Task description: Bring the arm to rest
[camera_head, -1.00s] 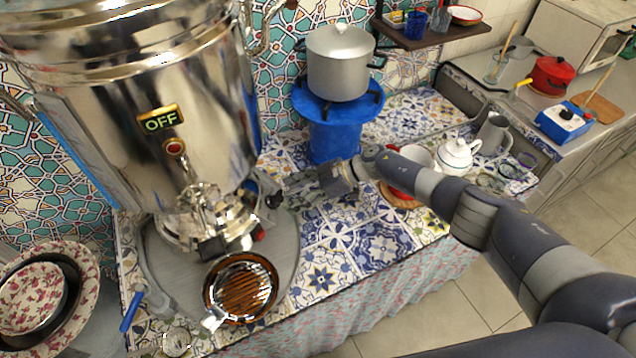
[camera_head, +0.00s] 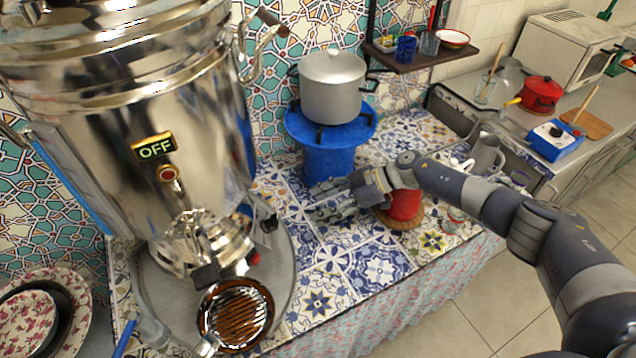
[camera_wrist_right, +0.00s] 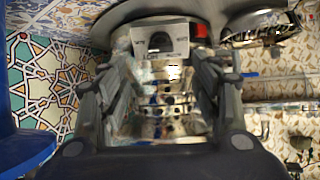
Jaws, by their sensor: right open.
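My right gripper (camera_head: 333,200) is in the head view above the patterned tile counter (camera_head: 365,250), in front of the blue stove. Its fingers point left toward the samovar and are open, with nothing between them. In the right wrist view the two fingers of my right gripper (camera_wrist_right: 162,95) stand apart, with the shiny samovar (camera_wrist_right: 170,125) beyond them. The samovar (camera_head: 130,110) fills the left of the head view and shows an OFF sign. My left gripper is not in view.
A silver pot (camera_head: 332,85) sits on the blue stove (camera_head: 330,158). A red pot (camera_head: 404,207) is under my right wrist. A shelf (camera_head: 425,58) hangs behind. The counter front is clear.

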